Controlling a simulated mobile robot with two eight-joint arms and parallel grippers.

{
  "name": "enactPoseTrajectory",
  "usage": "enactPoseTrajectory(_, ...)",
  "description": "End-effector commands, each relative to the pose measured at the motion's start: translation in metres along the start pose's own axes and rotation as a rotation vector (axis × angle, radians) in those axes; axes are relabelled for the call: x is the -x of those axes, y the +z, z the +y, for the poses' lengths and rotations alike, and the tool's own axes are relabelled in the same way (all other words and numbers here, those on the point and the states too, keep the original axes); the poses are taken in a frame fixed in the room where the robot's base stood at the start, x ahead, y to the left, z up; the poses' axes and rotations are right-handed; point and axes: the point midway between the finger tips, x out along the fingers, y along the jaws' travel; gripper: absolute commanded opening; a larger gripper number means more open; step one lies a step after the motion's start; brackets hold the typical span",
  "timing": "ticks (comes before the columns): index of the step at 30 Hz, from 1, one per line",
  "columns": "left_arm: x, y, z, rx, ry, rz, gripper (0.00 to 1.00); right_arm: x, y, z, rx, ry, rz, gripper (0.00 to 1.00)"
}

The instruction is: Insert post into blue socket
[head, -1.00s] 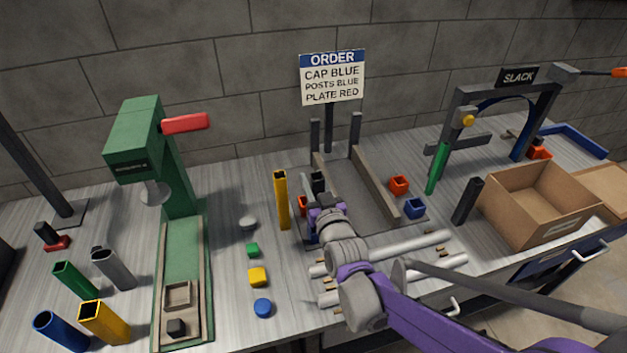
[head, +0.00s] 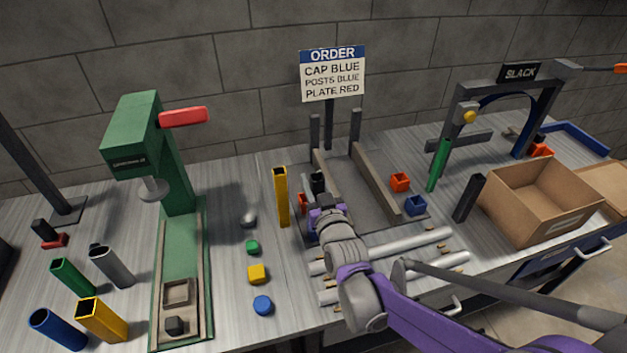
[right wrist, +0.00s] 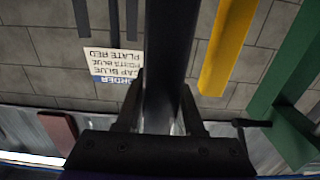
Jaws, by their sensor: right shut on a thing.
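My right gripper (head: 322,212) is shut on a dark post (head: 318,183), whose top shows just behind the gripper in the head view. In the right wrist view the dark post (right wrist: 168,65) runs between the two fingers. A blue socket (head: 415,206) sits at the right edge of the grey fixture (head: 362,208), apart from the gripper. A red socket (head: 400,182) is behind it. Another red socket (head: 302,203) is left of the gripper. A blue part (head: 312,235) shows beside the gripper, mostly hidden; the post's lower end is hidden too. My left gripper is not in view.
A yellow post (head: 282,198) stands close left of the gripper. A dark post (head: 468,198) and cardboard box (head: 540,222) are at right. White rollers (head: 425,246) lie in front. The order sign (head: 333,75) reads cap blue, posts blue, plate red.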

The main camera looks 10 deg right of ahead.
Motion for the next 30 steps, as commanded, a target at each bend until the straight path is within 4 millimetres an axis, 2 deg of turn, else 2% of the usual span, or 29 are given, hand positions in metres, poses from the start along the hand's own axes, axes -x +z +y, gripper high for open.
enactPoseTrajectory(30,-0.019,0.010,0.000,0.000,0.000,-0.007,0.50,0.000,0.026,0.000,0.000,0.000,0.000,0.00)
